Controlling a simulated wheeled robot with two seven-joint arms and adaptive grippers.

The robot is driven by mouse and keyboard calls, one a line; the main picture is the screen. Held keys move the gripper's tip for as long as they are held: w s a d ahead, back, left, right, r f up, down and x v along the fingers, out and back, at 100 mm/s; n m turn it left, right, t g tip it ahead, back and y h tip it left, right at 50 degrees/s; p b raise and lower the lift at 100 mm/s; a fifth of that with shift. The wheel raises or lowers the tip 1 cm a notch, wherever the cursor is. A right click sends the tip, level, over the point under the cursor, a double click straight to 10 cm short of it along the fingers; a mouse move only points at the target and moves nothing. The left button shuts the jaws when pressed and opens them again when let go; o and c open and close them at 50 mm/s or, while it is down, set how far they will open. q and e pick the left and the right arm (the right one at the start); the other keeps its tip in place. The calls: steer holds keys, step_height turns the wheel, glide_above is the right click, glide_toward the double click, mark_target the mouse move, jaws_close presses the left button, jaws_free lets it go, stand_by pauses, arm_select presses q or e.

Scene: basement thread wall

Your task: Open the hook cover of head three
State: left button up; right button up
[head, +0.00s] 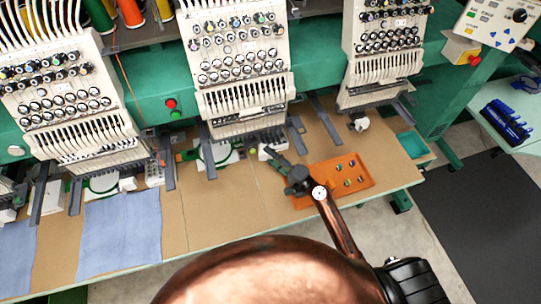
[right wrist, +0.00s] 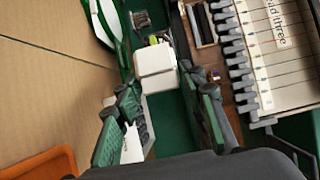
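A white block that looks like the hook cover (right wrist: 155,66) lies just beyond my right gripper's fingertips in the right wrist view. Its closed or open position is hard to tell. In the head view the cover (head: 267,149) sits under the middle machine head (head: 240,70), partly hidden by the gripper. A label ending in "d three" (right wrist: 280,22) shows on the machine head in the wrist view. My right gripper (right wrist: 163,92) is open, with its fingers apart and no cover between them. It also shows in the head view (head: 274,161). My left gripper is not in view.
An orange tray (head: 362,189) with small coloured pieces lies beside my right gripper. Grey arms hang from the heads near it. Blue cloth (head: 122,232) covers the table at left. The brown tabletop (head: 225,210) between is clear.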

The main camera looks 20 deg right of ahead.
jaws_close()
stand_by(0.5)
steer(key=shift+f, duration=0.1)
